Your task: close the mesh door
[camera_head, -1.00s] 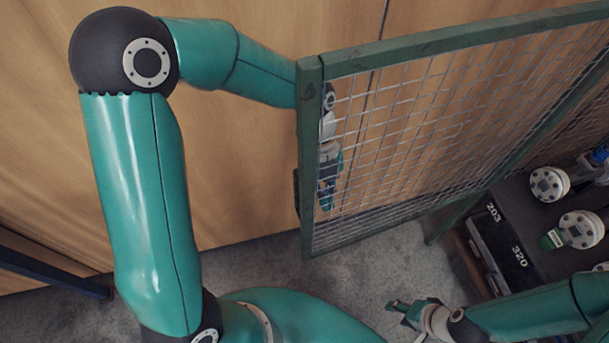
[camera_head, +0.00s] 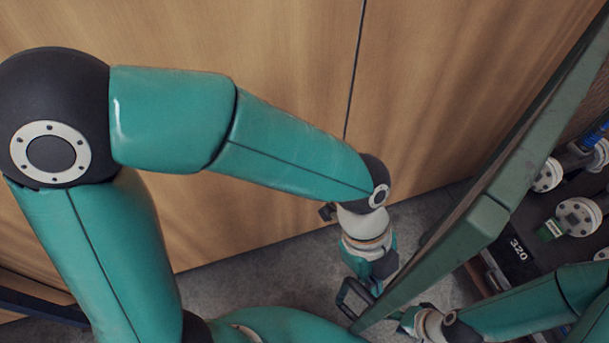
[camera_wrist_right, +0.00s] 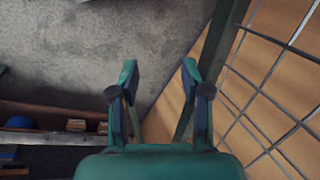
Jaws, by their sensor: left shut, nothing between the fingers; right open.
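The mesh door (camera_head: 483,222) stands nearly edge-on in the head view. Its green frame slants from upper right to lower middle, and its mesh barely shows. A black handle (camera_head: 352,297) sits on its left face near the lower end. My left gripper (camera_head: 377,283) is shut and empty, on the left side of the door, close to the frame and handle; I cannot tell whether it touches. My right gripper (camera_head: 405,318) is low beside the door frame. In the right wrist view it is open and empty (camera_wrist_right: 160,72), with the door's mesh (camera_wrist_right: 272,95) to its right.
Right of the door is a dark rack marked 320 (camera_head: 517,250), with white flanged pipe parts (camera_head: 578,216). A wooden wall (camera_head: 270,60) stands behind my left arm. The right wrist view shows a wooden box edge (camera_wrist_right: 50,108).

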